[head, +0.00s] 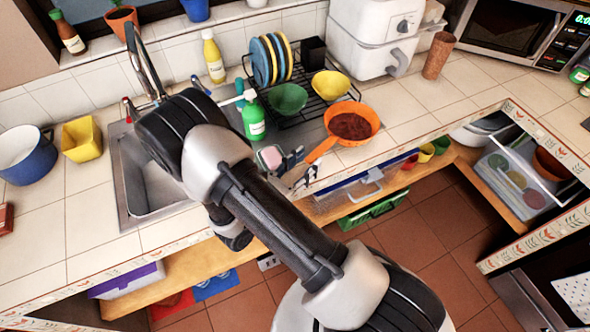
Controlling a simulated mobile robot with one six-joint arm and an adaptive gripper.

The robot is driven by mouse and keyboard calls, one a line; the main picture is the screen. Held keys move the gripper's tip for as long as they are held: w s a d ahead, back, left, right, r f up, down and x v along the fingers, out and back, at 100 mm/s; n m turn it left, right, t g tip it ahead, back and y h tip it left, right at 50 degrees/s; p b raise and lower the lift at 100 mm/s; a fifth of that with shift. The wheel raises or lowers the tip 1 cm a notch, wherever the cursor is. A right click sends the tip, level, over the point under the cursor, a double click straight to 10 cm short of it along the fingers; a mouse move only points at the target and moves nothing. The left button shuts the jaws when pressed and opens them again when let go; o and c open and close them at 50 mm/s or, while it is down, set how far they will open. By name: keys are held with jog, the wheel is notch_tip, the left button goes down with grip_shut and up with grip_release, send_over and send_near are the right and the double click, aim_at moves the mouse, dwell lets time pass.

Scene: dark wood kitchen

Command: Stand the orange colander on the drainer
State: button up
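The orange colander (373,112) has a dark reddish-brown inside and a long handle. It rests on the counter at the front right of the drainer, its handle pointing down-left. The drainer is a black wire rack (312,106) behind it, holding upright plates (270,60), a green bowl (288,98) and a yellow bowl (330,84). My gripper (303,167) is by the handle's end, its dark fingertips apart, one on each side of it. No grip on the handle shows. My arm hides the rest of the gripper.
A green soap bottle (253,120) and a pinkish sponge (270,157) stand close to my gripper on the left. The sink (135,170) is left. Counter right of the colander is clear.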

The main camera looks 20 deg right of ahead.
jog(key=v, duration=0.4)
jog(key=shift+s+r, duration=0.1)
jog(key=shift+r, duration=0.05)
jog(key=s+d+r+m+g+y, duration=0.5)
jog(key=s+r+m+g, duration=0.55)
jog(key=r+m, duration=0.3)
jog(key=s+a+r+m+t+y, duration=0.6)
jog(key=a+r+m+t+y, duration=0.1)
jog(key=r+m+y, duration=0.3)
jog(key=shift+s+a+r+y, duration=0.2)
jog(key=shift+s+a+y, duration=0.15)
jog(key=shift+y, duration=0.25)
